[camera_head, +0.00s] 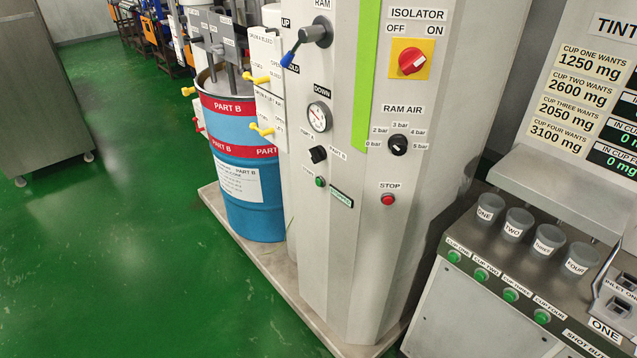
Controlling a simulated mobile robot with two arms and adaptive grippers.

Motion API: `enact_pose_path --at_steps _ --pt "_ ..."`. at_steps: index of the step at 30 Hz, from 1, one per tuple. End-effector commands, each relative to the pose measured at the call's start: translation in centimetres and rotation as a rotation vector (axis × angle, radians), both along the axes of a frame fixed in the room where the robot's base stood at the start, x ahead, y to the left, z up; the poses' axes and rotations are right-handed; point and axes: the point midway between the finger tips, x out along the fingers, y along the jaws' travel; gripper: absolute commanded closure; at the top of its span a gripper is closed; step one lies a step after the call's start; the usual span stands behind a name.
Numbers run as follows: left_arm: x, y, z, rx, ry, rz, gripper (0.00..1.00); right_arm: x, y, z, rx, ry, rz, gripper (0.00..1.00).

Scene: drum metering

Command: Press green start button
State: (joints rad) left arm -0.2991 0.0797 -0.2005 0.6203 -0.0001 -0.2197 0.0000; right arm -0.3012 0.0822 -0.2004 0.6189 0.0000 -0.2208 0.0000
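A small green button (320,182) is on the front of the grey machine cabinet (345,255), below a black selector knob (318,154). A small label beside it is too blurred to read surely. A red button (388,199) under the word STOP is to its right. A small sign with green lettering (341,198) is between them, lower down. Neither of my grippers is in view, and nothing touches the buttons.
The cabinet also carries a pressure gauge (318,117), a red isolator switch (411,61) and a blue-tipped lever (291,57). A blue drum (252,212) stands left. Other green buttons (481,275) are on the cup bench right. Green floor (120,250) is clear at left.

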Motion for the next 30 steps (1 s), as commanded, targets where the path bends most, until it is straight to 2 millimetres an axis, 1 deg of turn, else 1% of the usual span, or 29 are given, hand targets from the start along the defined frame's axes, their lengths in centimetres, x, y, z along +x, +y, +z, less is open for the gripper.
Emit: enact_pose_path --at_steps 1,2,11,30 --pt "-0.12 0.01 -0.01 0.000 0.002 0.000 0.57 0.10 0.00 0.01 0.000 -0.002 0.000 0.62" --pt "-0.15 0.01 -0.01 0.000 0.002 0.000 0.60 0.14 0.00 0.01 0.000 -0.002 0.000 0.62" --pt "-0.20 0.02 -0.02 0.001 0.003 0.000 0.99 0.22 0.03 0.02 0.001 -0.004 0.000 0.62" --pt "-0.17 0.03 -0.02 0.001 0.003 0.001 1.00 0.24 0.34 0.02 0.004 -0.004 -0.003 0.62"
